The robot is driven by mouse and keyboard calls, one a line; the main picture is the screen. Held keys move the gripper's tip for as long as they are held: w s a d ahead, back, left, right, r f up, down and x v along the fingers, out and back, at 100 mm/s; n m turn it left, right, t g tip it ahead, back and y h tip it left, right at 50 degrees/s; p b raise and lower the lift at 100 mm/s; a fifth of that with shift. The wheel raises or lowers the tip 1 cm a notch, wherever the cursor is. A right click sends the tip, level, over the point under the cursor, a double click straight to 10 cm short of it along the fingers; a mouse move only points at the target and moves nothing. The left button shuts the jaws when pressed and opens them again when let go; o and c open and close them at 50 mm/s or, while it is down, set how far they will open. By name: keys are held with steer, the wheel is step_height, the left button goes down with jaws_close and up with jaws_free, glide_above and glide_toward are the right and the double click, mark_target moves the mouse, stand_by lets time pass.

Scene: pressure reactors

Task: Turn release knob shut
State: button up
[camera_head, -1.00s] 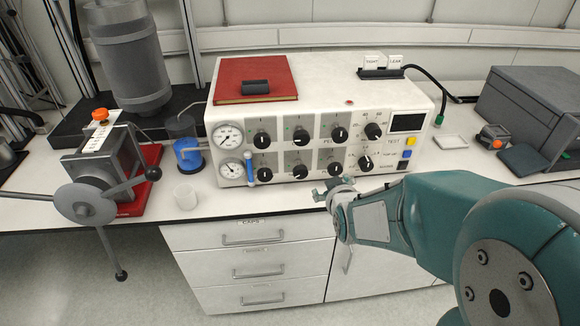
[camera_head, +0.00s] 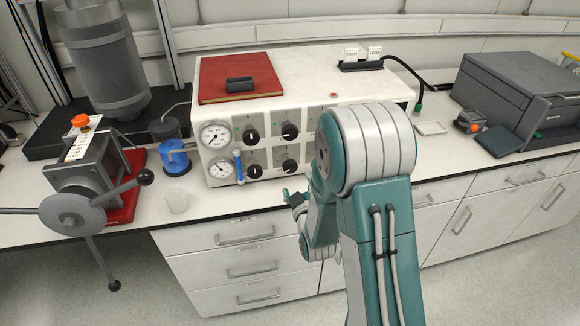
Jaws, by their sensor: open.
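The control panel (camera_head: 219,178) on the front of a white box carries black knobs in two rows. I see an upper-left knob (camera_head: 250,136), an upper second knob (camera_head: 290,131), a lower-left knob (camera_head: 254,171) and a lower second knob (camera_head: 290,166). I cannot read which one is marked release. My arm hides the right part of the panel, with its other knobs and screen. My gripper (camera_head: 290,196) is open, small and dark in the picture, just below and in front of the panel's lower knobs. It appears apart from them, holding nothing visible.
Two gauges (camera_head: 216,134) and a blue-handled valve (camera_head: 239,167) sit at the panel's left. A small clear cup (camera_head: 177,200) stands near the bench edge. A reactor stand with a spoked handwheel (camera_head: 72,215) is further left. Drawers (camera_head: 235,262) lie below the bench.

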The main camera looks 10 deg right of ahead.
mark_target(289, 169)
steer(key=w, duration=0.6)
steer(key=shift+a, duration=0.4)
steer(key=shift+w+d, duration=0.15)
steer(key=shift+w, duration=0.45)
steer(key=c, duration=1.1)
